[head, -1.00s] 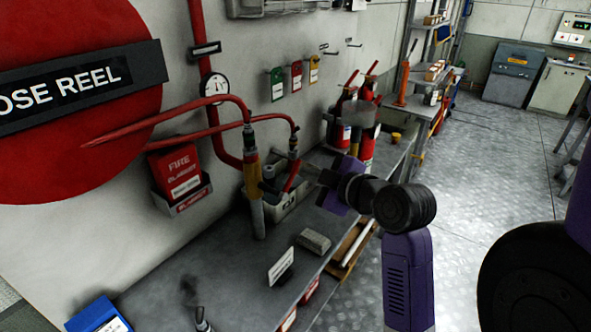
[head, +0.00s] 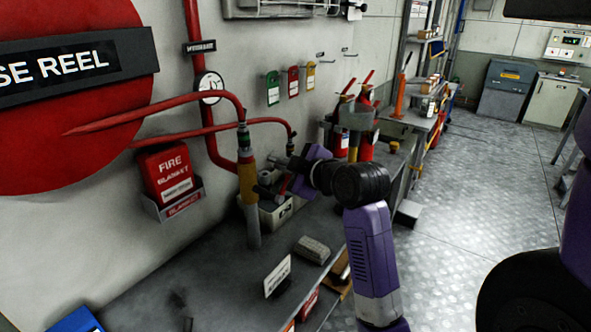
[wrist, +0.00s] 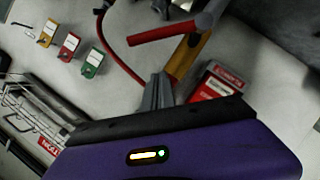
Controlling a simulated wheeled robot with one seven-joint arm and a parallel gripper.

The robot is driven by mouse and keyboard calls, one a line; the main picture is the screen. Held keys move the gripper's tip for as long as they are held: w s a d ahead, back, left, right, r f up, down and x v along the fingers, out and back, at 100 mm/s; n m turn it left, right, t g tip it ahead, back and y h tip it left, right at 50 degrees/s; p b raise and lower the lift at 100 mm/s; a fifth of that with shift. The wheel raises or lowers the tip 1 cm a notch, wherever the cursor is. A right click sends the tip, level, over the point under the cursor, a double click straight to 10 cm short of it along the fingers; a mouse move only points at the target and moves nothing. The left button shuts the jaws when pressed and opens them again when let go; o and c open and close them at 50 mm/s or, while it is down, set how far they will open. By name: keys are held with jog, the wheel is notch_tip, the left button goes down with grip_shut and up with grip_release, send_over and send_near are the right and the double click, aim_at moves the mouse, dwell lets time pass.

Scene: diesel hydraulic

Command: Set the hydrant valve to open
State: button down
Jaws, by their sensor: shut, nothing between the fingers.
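The hydrant valve stands on the bench as a yellow-and-grey upright pipe (head: 247,183). In the wrist view its yellow body (wrist: 188,56) shows behind a red lever (wrist: 163,34) with a grey hub at one end. The lever sticks out sideways from the body. My gripper (head: 279,162) is just right of the pipe, at about the height of its yellow part, and partly hides the lever. In the wrist view my gripper's fingers (wrist: 160,78) are together and empty, just below the lever. I cannot tell whether they touch it.
A red hose pipe (head: 215,92) runs from the valve's top to the reel. A fire blanket box (head: 167,172) hangs left of it. A grey box (head: 276,213) sits behind the valve. Red extinguishers (head: 366,143) stand further back.

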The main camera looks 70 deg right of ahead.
jog(key=shift+s+d+f, duration=0.25)
jog(key=shift+d+f, duration=0.45)
jog(key=shift+f, duration=0.05)
jog(key=shift+s+d+f, duration=0.25)
jog(key=shift+d+f, duration=0.4)
jog(key=shift+f, duration=0.1)
jog(key=shift+p, duration=0.3)
jog(key=shift+s+d+m, duration=0.1)
jog(key=shift+d+m, duration=0.15)
jog(key=shift+m, duration=0.05)
jog(key=shift+d+f+y+p, duration=0.1)
jog(key=shift+d+y+p, duration=0.05)
jog(key=shift+y+p, duration=0.2)
jog(key=shift+s+d+f+m+y+p, duration=0.25)
jog(key=shift+d+f+m+y+p, duration=0.5)
jog(key=shift+d+f+m+y, duration=0.45)
jog(key=shift+s+d+f+m+y+p, duration=0.25)
jog(key=shift+d+f+m+y+p, duration=0.6)
jog(key=shift+m, duration=0.65)
jog(key=shift+a+f, duration=0.2)
